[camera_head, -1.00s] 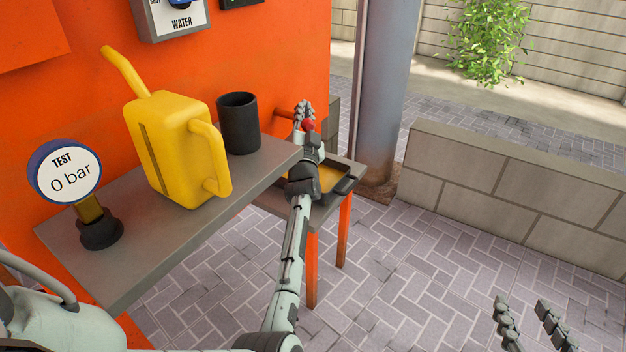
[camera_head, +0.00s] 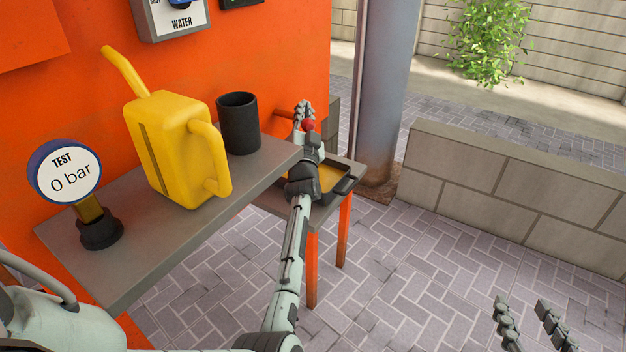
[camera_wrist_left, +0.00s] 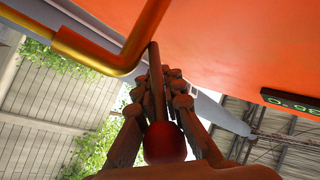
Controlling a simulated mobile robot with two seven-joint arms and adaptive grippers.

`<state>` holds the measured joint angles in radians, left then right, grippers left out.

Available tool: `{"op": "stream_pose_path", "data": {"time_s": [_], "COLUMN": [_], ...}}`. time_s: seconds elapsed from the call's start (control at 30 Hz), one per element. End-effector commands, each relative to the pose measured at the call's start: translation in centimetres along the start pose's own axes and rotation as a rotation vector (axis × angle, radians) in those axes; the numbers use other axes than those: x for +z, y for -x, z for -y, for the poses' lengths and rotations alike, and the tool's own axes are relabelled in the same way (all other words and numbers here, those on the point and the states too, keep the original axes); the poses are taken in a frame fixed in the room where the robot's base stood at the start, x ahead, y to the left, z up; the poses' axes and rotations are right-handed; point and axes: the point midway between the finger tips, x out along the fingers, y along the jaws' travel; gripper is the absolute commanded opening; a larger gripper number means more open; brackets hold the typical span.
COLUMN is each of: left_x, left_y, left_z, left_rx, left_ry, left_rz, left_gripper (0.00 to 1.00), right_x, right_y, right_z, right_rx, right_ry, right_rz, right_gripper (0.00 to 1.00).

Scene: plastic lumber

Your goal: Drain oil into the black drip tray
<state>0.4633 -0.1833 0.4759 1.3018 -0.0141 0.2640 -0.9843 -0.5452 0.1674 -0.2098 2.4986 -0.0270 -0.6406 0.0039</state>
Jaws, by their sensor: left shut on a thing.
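The black drip tray (camera_head: 345,185) sits on a small table beside the orange machine, with yellow-orange oil (camera_head: 328,177) in it. My left forearm and wrist hide part of the tray. My left gripper (camera_head: 304,112) is above the tray's back side, at an orange pipe (camera_head: 283,115) coming out of the machine. It is shut on a red ball knob (camera_head: 308,125) on a thin rod. The left wrist view shows the red knob (camera_wrist_left: 165,143) between the fingers, near a bent pipe (camera_wrist_left: 85,50). My right gripper (camera_head: 535,325) is open and empty at the lower right.
A grey shelf (camera_head: 150,255) on the machine holds a yellow oil can (camera_head: 175,150), a black cup (camera_head: 239,123) and a round gauge (camera_head: 65,172) reading 0 bar. A metal column (camera_head: 380,90) and low block wall (camera_head: 510,190) stand behind. The paved floor is clear.

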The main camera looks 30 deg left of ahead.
Motion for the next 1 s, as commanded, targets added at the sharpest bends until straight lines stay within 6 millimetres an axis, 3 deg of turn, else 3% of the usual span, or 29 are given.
{"op": "stream_pose_path", "data": {"time_s": [0.4,1.0], "left_x": [0.4,0.7], "left_y": [0.4,0.5], "left_z": [0.6,1.0], "left_rx": [0.14,0.244], "left_ry": [0.041,0.09], "left_rz": [-0.095,-0.175], "left_gripper": [0.0,0.0], "right_x": [-1.1,-0.8], "right_y": [0.3,0.2], "right_z": [-0.1,-0.1], "right_rx": [0.0,0.0], "right_ry": [0.0,0.0], "right_rz": [0.0,0.0], "right_gripper": [0.4,0.4]}}
